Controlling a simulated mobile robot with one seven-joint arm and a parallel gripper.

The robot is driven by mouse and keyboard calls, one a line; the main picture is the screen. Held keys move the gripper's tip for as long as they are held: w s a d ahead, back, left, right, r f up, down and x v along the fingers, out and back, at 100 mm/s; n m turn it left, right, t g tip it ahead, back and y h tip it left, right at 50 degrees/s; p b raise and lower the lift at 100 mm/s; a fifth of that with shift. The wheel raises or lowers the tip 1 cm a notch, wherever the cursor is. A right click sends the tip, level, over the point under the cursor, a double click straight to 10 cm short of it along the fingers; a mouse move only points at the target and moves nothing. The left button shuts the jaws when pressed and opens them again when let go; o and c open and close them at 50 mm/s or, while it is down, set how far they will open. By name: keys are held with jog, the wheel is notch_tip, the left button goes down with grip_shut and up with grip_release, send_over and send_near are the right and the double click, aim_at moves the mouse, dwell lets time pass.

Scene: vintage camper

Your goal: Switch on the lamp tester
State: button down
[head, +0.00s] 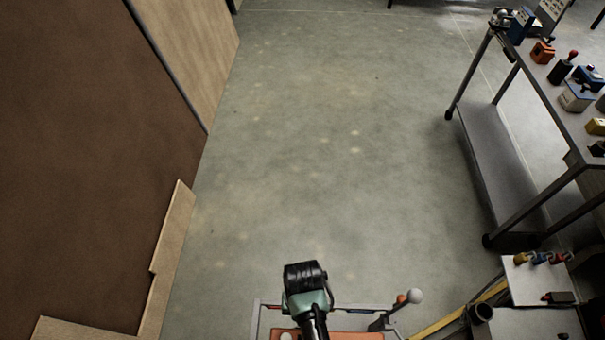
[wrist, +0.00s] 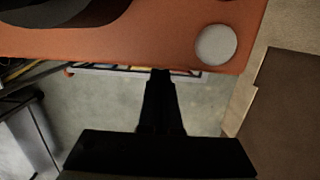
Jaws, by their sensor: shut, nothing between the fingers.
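No object in view can be told for certain as the lamp tester. Several small switch boxes stand on the grey metal cart (head: 575,120) at the right of the head view. My gripper (wrist: 160,73) shows in the wrist view, shut and empty, over the floor and apart from the cart. In the head view my arm hides its fingers.
A brown panel (head: 90,150) with pale wooden edging stands at the left. A lower white surface (head: 535,285) with small coloured parts is at the bottom right. A white ball-topped lever (head: 414,296) is at the bottom. The concrete floor (head: 330,150) between is clear.

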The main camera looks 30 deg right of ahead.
dwell(0.3)
jog(key=shift+s+a+f+p, duration=0.2)
jog(key=shift+s+p, duration=0.05)
jog(key=shift+p, duration=0.15)
jog(key=shift+r, duration=0.15)
jog(key=shift+r+p, duration=0.7)
jog(key=shift+p, duration=0.25)
notch_tip(320, 180, up, 13)
jog(key=w+d, duration=0.1)
jog(key=shift+w, duration=0.25)
jog(key=shift+f, duration=0.15)
